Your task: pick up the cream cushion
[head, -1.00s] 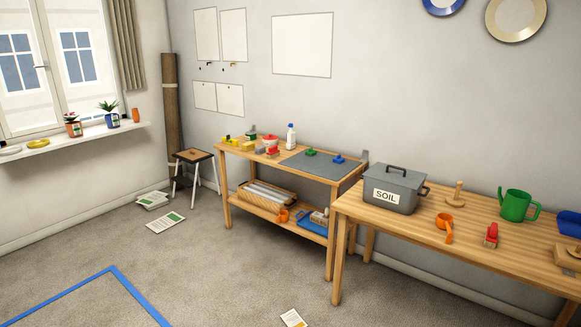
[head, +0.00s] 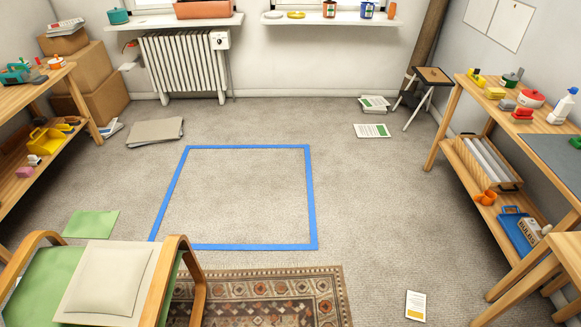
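The cream cushion (head: 105,281) lies on the seat of a wooden armchair (head: 182,262) at the lower left of the head view. It rests on a flat, pale square piece (head: 67,305) whose edges show around it, over the chair's green seat (head: 30,290). The cushion's top is uncovered. My gripper is not in view.
A patterned rug (head: 253,291) lies right of the armchair. Blue tape (head: 313,190) marks a square of bare floor. A green sheet (head: 91,224), a grey flat piece (head: 155,132) and papers (head: 372,130) lie on the floor. Workbenches stand at both sides.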

